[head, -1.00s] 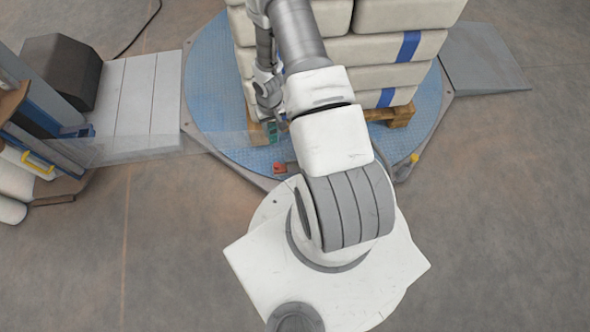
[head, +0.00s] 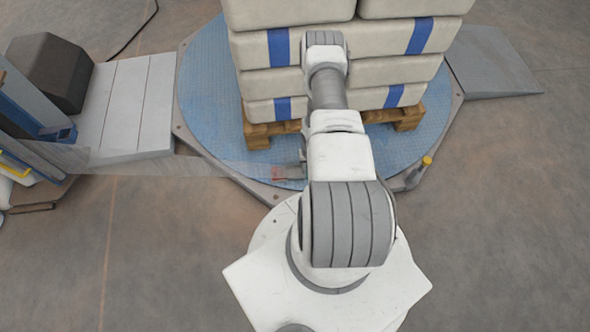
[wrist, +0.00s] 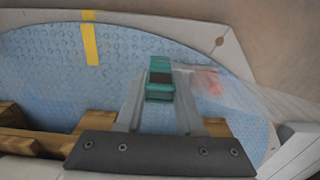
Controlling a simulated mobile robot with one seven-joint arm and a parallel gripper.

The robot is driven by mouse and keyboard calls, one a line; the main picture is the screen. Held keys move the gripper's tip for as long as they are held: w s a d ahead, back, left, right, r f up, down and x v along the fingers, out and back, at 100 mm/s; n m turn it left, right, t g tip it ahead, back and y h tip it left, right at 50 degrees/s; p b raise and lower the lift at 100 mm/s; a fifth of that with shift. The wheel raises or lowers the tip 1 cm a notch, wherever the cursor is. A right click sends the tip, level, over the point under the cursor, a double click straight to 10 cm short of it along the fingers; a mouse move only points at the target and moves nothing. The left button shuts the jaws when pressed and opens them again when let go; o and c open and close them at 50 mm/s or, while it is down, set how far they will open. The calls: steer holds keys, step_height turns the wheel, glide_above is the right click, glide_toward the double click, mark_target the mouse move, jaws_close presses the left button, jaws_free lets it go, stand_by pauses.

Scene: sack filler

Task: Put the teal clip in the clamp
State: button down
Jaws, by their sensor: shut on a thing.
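The teal clip (wrist: 159,66), with a dark patch on its face, is held between the tips of my gripper (wrist: 160,88) in the wrist view. It is clear of other objects there, seen above the blue plate. In the head view my arm hides the clip and most of the gripper. A small red piece (head: 278,173) sits at the near edge of the blue round plate, at the end of a clear film; it also shows, blurred through the film, in the wrist view (wrist: 208,80). I cannot tell whether it is the clamp.
Pale sacks (head: 380,43) with blue bands are stacked on a wooden pallet (head: 258,134) on the blue round plate (head: 205,95). The clear film (head: 215,166) stretches from the blue machine (head: 25,105) at left. A yellow-tipped lever (head: 427,161) stands at the plate's right edge.

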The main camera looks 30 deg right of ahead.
steer(key=shift+w+a+f+b, duration=0.2)
steer(key=shift+w+f+b, duration=0.65)
steer(key=shift+w+f, duration=0.55)
steer(key=shift+w+a+f+b, duration=0.2)
steer(key=shift+w+f+b, duration=0.7)
steer(key=shift+w+f, duration=0.5)
steer(key=shift+w+a+f+b, duration=0.2)
steer(key=shift+w+f+b, duration=0.8)
steer(key=shift+f, duration=0.6)
steer(key=shift+w+f, duration=0.1)
steer(key=c, duration=0.5)
jaws_free()
